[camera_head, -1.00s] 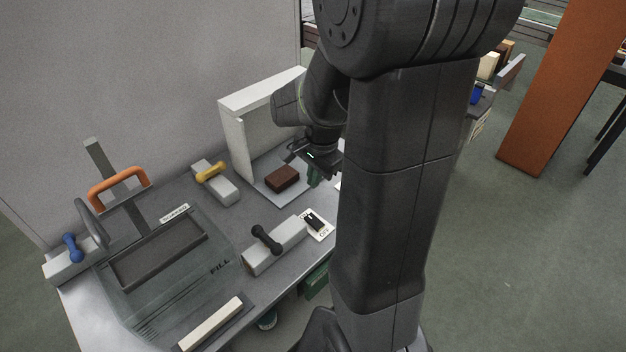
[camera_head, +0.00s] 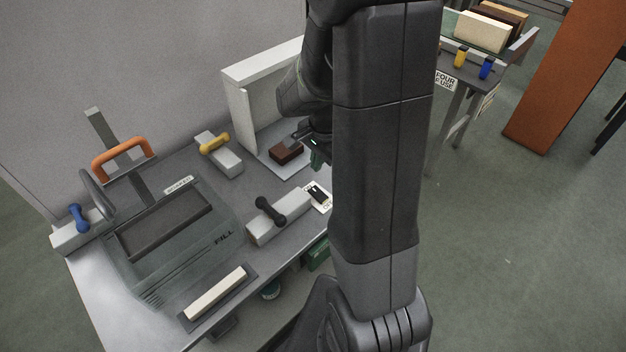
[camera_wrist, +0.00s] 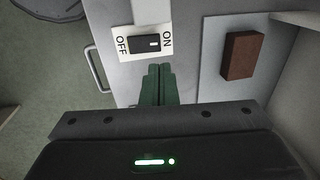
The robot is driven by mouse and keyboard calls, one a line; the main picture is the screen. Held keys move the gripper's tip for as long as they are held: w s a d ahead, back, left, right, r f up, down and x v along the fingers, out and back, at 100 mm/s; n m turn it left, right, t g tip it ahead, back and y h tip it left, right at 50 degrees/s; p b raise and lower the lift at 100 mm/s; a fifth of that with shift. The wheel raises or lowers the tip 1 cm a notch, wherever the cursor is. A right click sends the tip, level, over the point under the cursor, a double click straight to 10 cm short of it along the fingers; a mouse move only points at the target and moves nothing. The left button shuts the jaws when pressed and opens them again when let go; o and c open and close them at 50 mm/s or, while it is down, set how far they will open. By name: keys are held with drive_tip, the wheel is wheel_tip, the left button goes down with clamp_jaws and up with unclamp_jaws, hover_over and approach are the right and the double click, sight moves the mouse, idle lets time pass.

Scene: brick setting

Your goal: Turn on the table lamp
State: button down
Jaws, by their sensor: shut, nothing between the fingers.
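The switch is a black rocker (camera_wrist: 145,44) on a white plate marked OFF and ON; the plate (camera_head: 318,196) also shows at the bench's right edge in the head view. In the wrist view OFF is left and ON right; I cannot tell which side is pressed. My gripper (camera_wrist: 159,72) has green fingers, shut and empty. Its tips appear just below the plate in the wrist view, apart from the rocker. In the head view my gripper (camera_head: 317,160) is behind the plate, partly hidden by my arm. I cannot clearly identify a lamp; a white upright frame with a top bar (camera_head: 262,62) stands behind.
A dark red brick (camera_head: 286,152) lies on a light plate beside my gripper. A block with a black handle (camera_head: 270,211) stands left of the switch. Further left are a yellow handle (camera_head: 214,143), a clear tray and an orange handle (camera_head: 122,150).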

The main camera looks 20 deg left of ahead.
sight(312, 188)
drive_tip(key=f, duration=0.2)
drive_tip(key=a+f, duration=0.1)
drive_tip(key=f, duration=0.5)
drive_tip(key=shift+w+a+f, duration=0.15)
drive_tip(key=shift+w+f, duration=0.05)
drive_tip(key=shift+w, duration=0.05)
drive_tip(key=shift+p, duration=0.3)
drive_tip(key=shift+a+f+p, duration=0.1)
drive_tip(key=shift+p, duration=0.2)
drive_tip(key=shift+w+a+f+h, duration=0.1)
drive_tip(key=shift+f+h, duration=0.15)
drive_tip(key=shift+h, duration=0.05)
drive_tip(key=shift+r, duration=0.1)
drive_tip(key=shift+s+d+r, duration=0.15)
drive_tip(key=shift+d, duration=0.2)
drive_tip(key=shift+s+d+r, duration=0.15)
drive_tip(key=shift+d, duration=0.2)
drive_tip(key=shift+r, duration=0.1)
